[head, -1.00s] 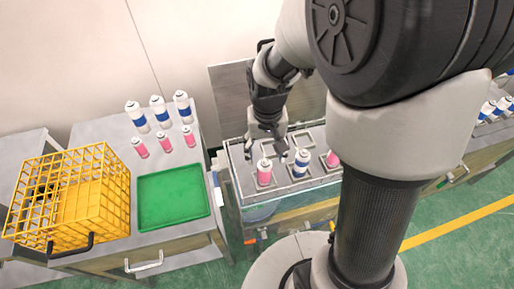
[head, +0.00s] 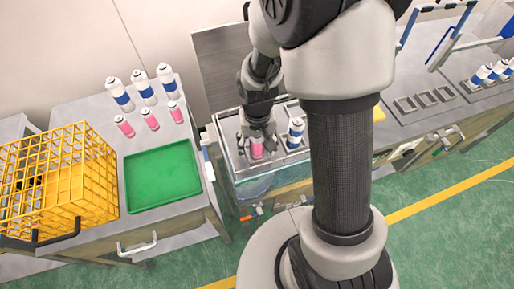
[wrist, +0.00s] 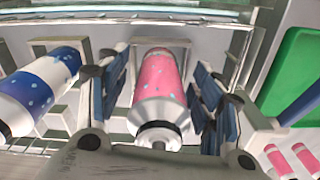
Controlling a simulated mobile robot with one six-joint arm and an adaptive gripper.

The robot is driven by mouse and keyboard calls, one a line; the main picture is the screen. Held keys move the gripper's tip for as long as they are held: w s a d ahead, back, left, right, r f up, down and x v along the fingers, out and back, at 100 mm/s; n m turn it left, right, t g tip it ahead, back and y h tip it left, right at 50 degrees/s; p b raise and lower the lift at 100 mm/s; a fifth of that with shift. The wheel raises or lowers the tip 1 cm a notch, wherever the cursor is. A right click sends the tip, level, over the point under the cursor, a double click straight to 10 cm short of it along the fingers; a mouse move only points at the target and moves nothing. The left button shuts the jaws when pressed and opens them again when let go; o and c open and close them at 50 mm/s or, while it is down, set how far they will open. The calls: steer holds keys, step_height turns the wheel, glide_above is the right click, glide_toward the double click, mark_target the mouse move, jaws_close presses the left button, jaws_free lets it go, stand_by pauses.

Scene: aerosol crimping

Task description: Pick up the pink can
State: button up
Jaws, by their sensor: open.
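A pink can (wrist: 159,90) with a silver shoulder and a dark top stands in a square holder of the bath. In the wrist view it lies between the two blue-padded fingers of my gripper (wrist: 158,105), with a gap on each side. In the head view my gripper (head: 257,138) reaches down over this pink can (head: 256,149) and hides its top. The gripper is open. More pink cans, such as one (head: 150,118), stand on the left table.
A blue-and-white can (head: 295,133) stands close beside the pink can, also in the wrist view (wrist: 40,88). The bath rim (head: 226,165) surrounds them. A green tray (head: 163,175) and a yellow crate (head: 60,185) are to the left, with blue-and-white cans (head: 143,87) behind the tray.

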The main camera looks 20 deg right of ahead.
steer(key=shift+r, duration=0.1)
steer(key=c, duration=1.2)
